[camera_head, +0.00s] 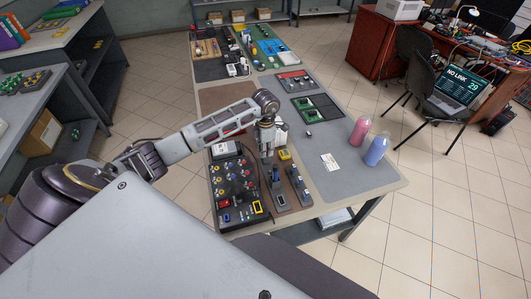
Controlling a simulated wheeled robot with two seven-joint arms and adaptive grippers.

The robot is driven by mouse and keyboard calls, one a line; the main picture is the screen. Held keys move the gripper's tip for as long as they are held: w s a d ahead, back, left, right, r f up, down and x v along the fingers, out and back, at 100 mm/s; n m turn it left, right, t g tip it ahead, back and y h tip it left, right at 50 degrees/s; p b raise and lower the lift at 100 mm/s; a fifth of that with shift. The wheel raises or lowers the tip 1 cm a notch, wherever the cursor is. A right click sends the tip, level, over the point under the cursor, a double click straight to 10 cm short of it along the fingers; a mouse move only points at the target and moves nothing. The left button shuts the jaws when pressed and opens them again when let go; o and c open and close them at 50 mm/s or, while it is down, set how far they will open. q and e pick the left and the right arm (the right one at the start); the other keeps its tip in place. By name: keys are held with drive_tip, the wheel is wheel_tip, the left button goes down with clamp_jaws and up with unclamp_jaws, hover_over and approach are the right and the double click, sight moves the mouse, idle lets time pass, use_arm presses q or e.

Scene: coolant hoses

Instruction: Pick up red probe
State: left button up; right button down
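I cannot make out a red probe for certain in the head view. A black panel (241,216) with several red, yellow and blue parts lies on the near left of the long table. Beside it on the right is a brown board (292,200) with small grey and blue fixtures and a yellow block (285,154). My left arm reaches in from the left, and its gripper (267,155) points down over the far part of the brown board. Its fingertips are small and partly hidden among the fixtures, so I cannot tell whether they hold anything. My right gripper is not in view.
A pink bottle (360,130) and a blue bottle (376,150) stand near the table's right edge. A white card (329,162) lies on the grey mat (345,183), which has clear room. A green board (308,108) lies farther back. A chair (432,90) stands right.

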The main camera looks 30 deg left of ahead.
use_arm(q)
drive_tip(key=c, duration=0.3)
drive_tip(key=shift+r, duration=0.1)
wheel_tip(320, 180, up, 8)
drive_tip(key=shift+r+b, duration=0.25)
drive_tip(key=shift+b, duration=0.4)
drive_tip(key=shift+r, duration=0.7)
drive_tip(key=shift+s, duration=0.15)
